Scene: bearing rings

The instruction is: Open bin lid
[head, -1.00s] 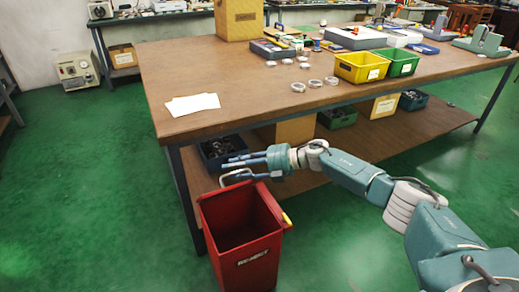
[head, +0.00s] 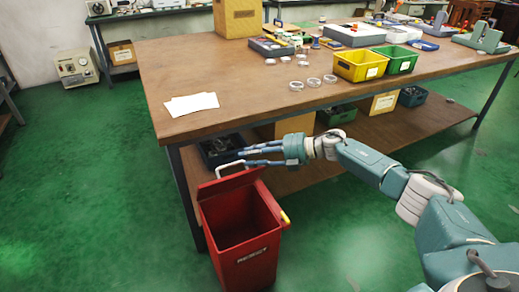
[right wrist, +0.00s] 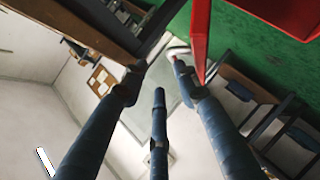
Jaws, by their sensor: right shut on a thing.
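The red bin (head: 240,262) with a REJECT label stands on the floor in front of the table. Its top is open, and I see its dark inside. The red lid (head: 230,184) stands up at the bin's back edge, with a pale handle (head: 222,169) along its top. My right gripper (head: 246,157) is just above the lid, its blue fingers shut on the handle. In the right wrist view the lid (right wrist: 201,35) is a red strip beside one finger, with the handle (right wrist: 177,51) at that fingertip. The exact grip is partly hidden. My left gripper is not in view.
The wooden table (head: 220,75) is behind the bin, its leg close to the bin's left side. White papers (head: 191,104), clear rings (head: 313,82), a yellow bin (head: 360,66) and a green bin (head: 398,60) are on it. Green floor at left is free.

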